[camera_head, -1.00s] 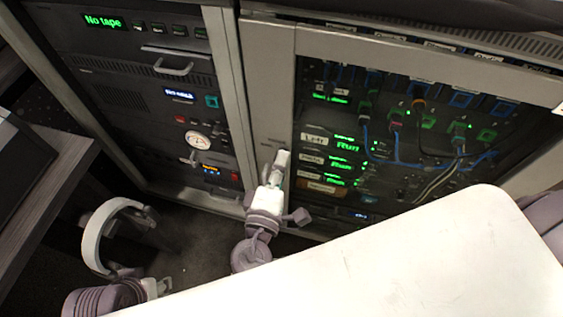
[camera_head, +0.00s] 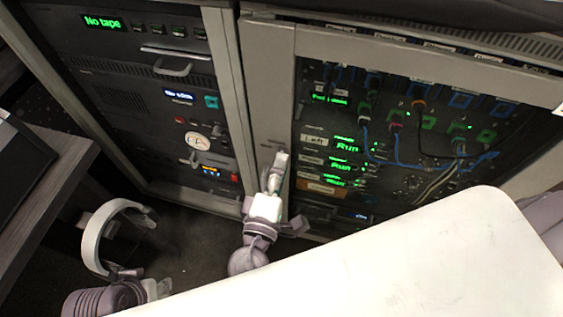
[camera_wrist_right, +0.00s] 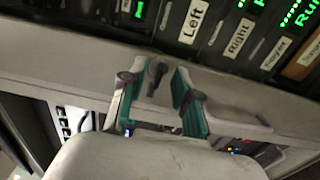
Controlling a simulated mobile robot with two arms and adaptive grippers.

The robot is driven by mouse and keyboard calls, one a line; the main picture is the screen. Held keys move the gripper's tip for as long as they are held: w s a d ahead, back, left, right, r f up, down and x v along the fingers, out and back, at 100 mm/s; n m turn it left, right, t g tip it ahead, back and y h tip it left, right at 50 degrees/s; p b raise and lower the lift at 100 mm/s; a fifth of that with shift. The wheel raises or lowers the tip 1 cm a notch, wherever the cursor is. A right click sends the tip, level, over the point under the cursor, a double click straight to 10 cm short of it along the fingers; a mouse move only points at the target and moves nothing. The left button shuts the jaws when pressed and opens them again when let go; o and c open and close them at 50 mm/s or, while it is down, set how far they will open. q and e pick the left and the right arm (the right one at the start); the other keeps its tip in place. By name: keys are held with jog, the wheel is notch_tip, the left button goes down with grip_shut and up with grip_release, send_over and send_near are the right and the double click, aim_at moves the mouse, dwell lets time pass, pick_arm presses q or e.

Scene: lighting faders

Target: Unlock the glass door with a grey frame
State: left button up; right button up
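The glass door (camera_head: 420,140) with its grey frame (camera_head: 268,95) is closed on the right-hand rack. A small dark key or latch (camera_wrist_right: 156,76) sits on the grey frame in the right wrist view; its exact shape is hard to tell. My right gripper (camera_wrist_right: 155,88) has its two teal-padded fingers apart, one on each side of it, with visible gaps. In the head view this gripper (camera_head: 279,160) is at the left upright of the door frame and hides the lock. My left gripper (camera_head: 163,288) is low at the left, away from the door; its fingers are too small to read.
Behind the glass are patch cables and labelled units with green lights. A second rack (camera_head: 140,90) with dark units stands to the left. A desk edge (camera_head: 40,190) is at the far left. Dark floor (camera_head: 195,235) shows below the racks.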

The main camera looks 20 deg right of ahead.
jog(key=v, duration=1.1)
jog(key=shift+w+d, duration=0.1)
jog(key=shift+w, duration=0.05)
